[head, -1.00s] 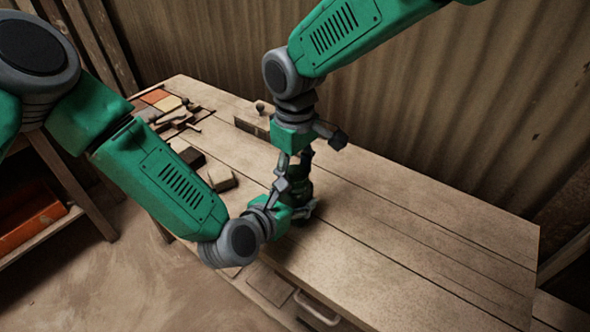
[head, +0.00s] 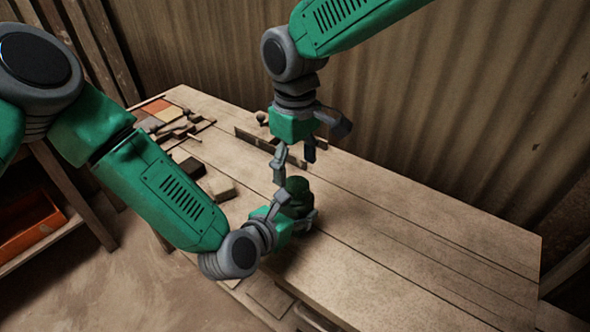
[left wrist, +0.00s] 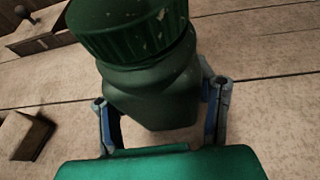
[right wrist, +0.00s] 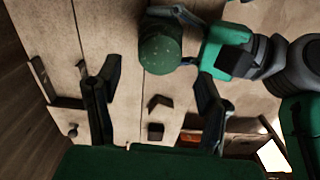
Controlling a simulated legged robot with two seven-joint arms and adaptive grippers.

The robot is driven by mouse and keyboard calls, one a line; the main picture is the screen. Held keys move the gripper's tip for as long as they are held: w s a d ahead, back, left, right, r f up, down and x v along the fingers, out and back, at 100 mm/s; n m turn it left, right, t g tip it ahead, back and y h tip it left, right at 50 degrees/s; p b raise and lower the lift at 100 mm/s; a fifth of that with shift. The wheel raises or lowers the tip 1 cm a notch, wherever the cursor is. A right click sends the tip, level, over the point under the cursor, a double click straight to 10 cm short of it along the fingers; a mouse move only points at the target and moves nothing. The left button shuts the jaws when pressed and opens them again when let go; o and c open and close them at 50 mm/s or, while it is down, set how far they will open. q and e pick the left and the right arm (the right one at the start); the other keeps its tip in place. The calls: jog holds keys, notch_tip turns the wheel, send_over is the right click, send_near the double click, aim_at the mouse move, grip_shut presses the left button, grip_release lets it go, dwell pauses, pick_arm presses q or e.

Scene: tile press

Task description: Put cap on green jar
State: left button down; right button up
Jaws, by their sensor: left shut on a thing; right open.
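The dark green jar (left wrist: 150,95) stands on the workbench between the fingers of my left gripper (left wrist: 163,110), which is shut on its body. A ribbed green cap (left wrist: 130,28) sits on top of the jar in the left wrist view, covering its mouth. How tightly it is seated cannot be told. The cap's round speckled top faces the right wrist view (right wrist: 160,52). My right gripper (head: 294,167) is open and empty above the jar, its fingers apart and clear of the cap. In the head view the left fingers partly hide the jar (head: 298,188).
A wooden block with a knob (head: 262,118) stands at the bench's back edge. Small blocks (head: 218,188) and coloured tiles (head: 160,108) lie on the bench's left part. The workbench (head: 430,245) is clear on the right.

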aim_at(296, 183)
jog(key=shift+c, duration=0.3)
notch_tip(296, 183, up, 4)
jog(key=shift+f+n, duration=0.25)
jog(key=shift+n, duration=0.25)
jog(key=shift+f, duration=4.05)
jog(key=c, duration=1.2)
